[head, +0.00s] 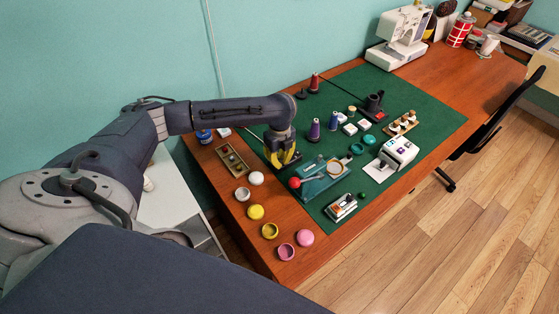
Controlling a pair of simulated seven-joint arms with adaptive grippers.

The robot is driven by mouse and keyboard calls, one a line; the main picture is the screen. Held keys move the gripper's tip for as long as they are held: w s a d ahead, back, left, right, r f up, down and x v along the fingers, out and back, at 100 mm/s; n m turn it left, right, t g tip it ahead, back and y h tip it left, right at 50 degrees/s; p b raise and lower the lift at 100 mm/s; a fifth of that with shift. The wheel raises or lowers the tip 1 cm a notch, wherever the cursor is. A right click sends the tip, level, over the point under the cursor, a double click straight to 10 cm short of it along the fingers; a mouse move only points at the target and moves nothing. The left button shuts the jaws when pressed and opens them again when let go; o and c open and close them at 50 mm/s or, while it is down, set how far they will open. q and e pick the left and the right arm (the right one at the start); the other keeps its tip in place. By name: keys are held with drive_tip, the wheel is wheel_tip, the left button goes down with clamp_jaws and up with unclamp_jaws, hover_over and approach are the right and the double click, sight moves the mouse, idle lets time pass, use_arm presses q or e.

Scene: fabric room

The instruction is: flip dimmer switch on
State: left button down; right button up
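My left arm reaches in from the left over the desk. Its gripper (285,160), with yellow parts, points down above the green mat, just behind a teal device (322,186) with a red ball. The gap between its fingers is too small to make out. I cannot tell for certain which item is the dimmer switch. The setting of either is too small to read. My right gripper is out of view.
The green mat (435,115) lies on the wooden desk (440,71). Thread spools (314,130) stand behind the teal device. Several coloured round pots and lids (256,211) and a wooden tray (232,158) lie at the left. A sewing machine (401,32) stands at the back.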

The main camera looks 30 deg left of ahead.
use_arm(q)
drive_tip(key=shift+r, duration=2.55)
